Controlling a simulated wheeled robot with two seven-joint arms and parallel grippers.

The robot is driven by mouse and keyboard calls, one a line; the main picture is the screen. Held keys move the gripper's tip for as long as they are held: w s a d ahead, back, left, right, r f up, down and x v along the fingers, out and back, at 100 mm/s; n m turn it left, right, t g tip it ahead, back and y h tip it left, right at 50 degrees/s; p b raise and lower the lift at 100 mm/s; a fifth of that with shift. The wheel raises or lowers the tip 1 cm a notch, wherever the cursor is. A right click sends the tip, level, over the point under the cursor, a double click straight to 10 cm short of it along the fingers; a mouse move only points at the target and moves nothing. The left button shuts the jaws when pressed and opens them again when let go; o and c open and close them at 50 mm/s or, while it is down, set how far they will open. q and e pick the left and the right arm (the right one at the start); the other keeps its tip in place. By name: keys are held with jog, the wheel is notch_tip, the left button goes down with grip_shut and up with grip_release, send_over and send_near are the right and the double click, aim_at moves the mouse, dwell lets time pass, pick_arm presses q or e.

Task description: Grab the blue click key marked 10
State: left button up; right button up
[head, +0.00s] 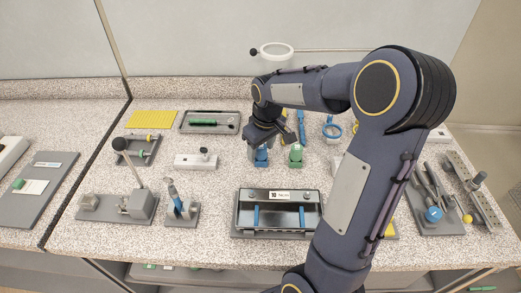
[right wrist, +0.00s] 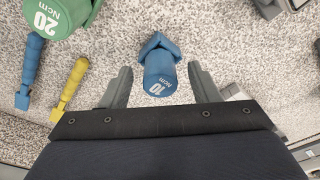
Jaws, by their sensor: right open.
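The blue click key marked 10 Ncm (right wrist: 158,80) stands between the two spread fingers of my right gripper (right wrist: 160,68) in the right wrist view. Clear gaps show on both sides of it, so the fingers are open and not gripping it. In the head view the blue key (head: 261,158) shows on the speckled bench just below my right gripper (head: 262,143), partly hidden by it. My left gripper is not in view.
A green key marked 20 Ncm (right wrist: 60,14) stands close by; it also shows in the head view (head: 296,155). Blue (right wrist: 30,70) and yellow (right wrist: 72,85) handled tools lie near it. A dark tray with a 10 label (head: 240,218) sits at the bench front.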

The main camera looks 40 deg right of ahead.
jog(key=shift+f, duration=0.2)
jog(key=c, duration=1.1)
jog(key=shift+o, duration=0.2)
